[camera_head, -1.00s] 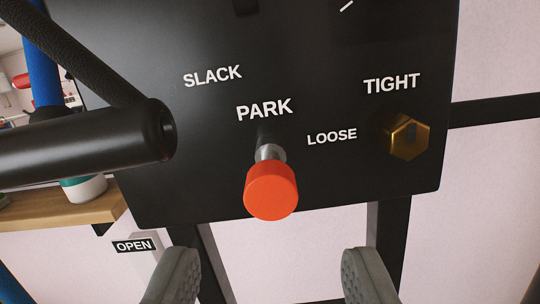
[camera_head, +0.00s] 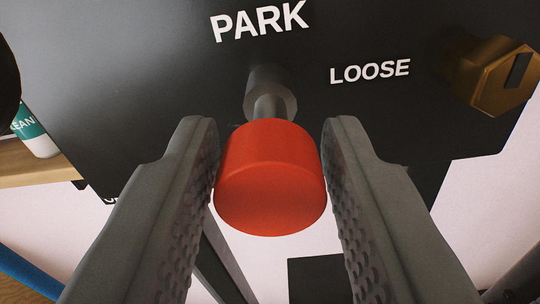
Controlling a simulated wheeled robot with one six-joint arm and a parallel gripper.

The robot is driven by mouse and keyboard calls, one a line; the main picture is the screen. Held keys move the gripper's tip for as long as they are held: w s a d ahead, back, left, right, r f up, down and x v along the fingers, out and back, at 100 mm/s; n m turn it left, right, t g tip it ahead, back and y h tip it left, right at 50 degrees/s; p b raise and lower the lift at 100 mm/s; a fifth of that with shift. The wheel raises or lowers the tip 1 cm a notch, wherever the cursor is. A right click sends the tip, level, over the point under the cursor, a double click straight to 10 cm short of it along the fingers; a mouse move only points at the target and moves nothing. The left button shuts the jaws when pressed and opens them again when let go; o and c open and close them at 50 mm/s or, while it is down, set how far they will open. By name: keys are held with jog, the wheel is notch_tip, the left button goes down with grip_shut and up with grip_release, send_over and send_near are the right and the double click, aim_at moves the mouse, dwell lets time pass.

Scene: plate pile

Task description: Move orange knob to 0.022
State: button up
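The orange knob (camera_head: 270,180) is a red-orange cylinder on a short metal stem (camera_head: 270,103) that sticks out of the black panel (camera_head: 150,110), below the word PARK. My gripper (camera_head: 270,145) is open around the knob, with one grey finger on its left and one on its right. A narrow gap shows between the right finger and the knob. The left finger is very close to the knob, and I cannot tell whether it touches.
A brass hex knob (camera_head: 490,78) stands out of the panel at the right, beside the word LOOSE. A dark rounded part (camera_head: 8,75) is cut off at the left edge. A wooden shelf (camera_head: 35,165) with a white and green container (camera_head: 35,130) is at the left.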

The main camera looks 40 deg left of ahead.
grip_shut()
jog(key=shift+x, duration=1.2)
jog(key=shift+o, duration=2.2)
grip_release()
jog(key=shift+a, duration=0.1)
jog(key=v, duration=1.7)
jog(key=shift+d, duration=0.2)
jog(key=shift+s, duration=0.1)
